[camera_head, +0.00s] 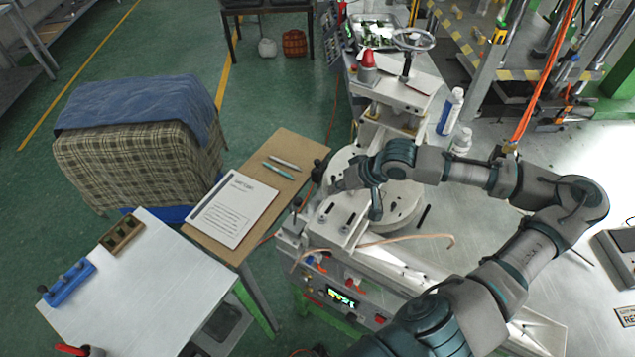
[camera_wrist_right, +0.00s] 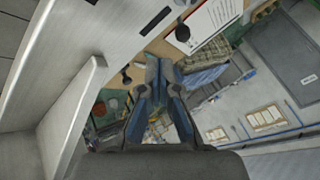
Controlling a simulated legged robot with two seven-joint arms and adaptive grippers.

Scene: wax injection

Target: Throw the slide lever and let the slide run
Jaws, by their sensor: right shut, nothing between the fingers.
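The wax injection machine (camera_head: 345,290) stands in the middle of the head view. Its pale slide plate (camera_head: 335,218) with dark slots lies near my right gripper (camera_head: 325,176). In the right wrist view, the right gripper (camera_wrist_right: 160,68) is shut and empty, its fingers together beyond the machine's edge. A black ball knob (camera_wrist_right: 183,33) shows just past the fingertips, apart from them in the picture. A small black lever end (camera_wrist_right: 126,78) shows left of the fingers. I cannot tell which of these is the slide lever. My left gripper is not in view.
A brown board (camera_head: 290,150) with a printed sheet (camera_head: 235,208) and pens lies left of the machine. A white side table (camera_head: 150,285) holds a blue rack (camera_head: 68,282). White bottles (camera_head: 450,111) stand behind my right arm. A copper-coloured tube (camera_head: 410,238) crosses the machine's front.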

